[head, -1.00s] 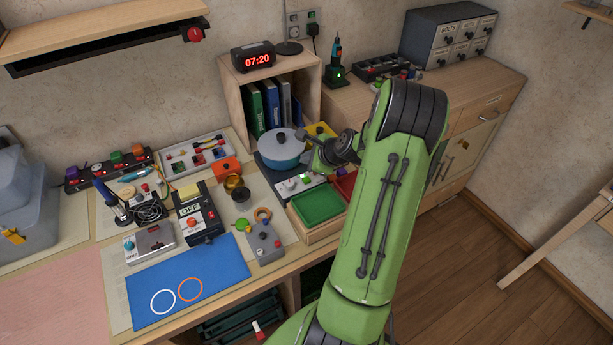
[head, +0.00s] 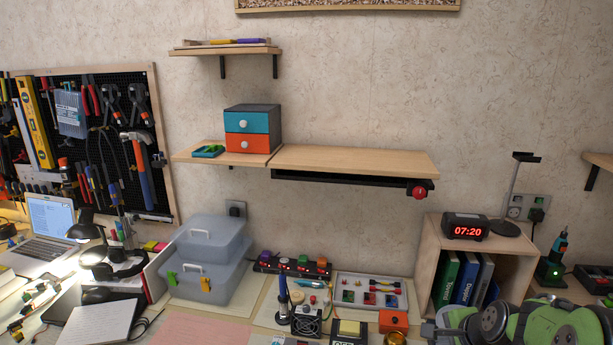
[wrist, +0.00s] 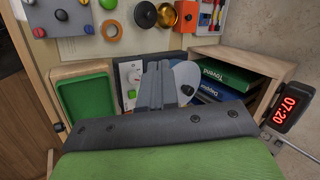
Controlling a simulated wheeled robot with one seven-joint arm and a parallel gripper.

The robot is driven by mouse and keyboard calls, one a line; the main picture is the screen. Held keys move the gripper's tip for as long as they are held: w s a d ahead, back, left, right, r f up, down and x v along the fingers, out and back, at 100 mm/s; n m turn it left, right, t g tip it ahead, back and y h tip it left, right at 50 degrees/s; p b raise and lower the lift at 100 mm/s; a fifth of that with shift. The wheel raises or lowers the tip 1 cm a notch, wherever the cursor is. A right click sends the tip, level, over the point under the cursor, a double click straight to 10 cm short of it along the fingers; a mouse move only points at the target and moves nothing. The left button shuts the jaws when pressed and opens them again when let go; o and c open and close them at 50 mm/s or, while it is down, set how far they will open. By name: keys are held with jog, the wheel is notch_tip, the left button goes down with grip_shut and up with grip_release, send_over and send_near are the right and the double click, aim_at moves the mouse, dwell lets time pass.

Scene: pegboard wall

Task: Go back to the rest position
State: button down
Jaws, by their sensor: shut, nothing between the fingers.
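My gripper (wrist: 157,82) is in the wrist view, with its grey fingers together and nothing between them. In the head view only part of my green arm shows at the bottom right; the fingers are out of sight there.
A wooden cubby (head: 430,262) with upright binders carries a clock (head: 466,227) reading 07:20. A wall shelf (head: 355,163) juts out above the bench. Stacked clear bins (head: 205,283) stand at left.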

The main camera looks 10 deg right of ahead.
jog(key=s+a+r+n+g+p, duration=0.1)
jog(key=s+a+r+n, duration=0.3)
jog(key=a+n, duration=0.15)
jog(key=s+a+r+n, duration=0.3)
jog(key=a+r+n, duration=0.15)
jog(key=a, duration=0.25)
jog(key=s+a+r+n, duration=0.1)
jog(key=s+a+n, duration=0.2)
jog(key=s, duration=0.4)
jog(key=s+a+r+n+p, duration=0.1)
jog(key=s+a+r+n, duration=0.1)
jog(key=s+n, duration=0.3)
jog(key=shift+s+a, duration=0.7)
jog(key=shift+s, duration=0.2)
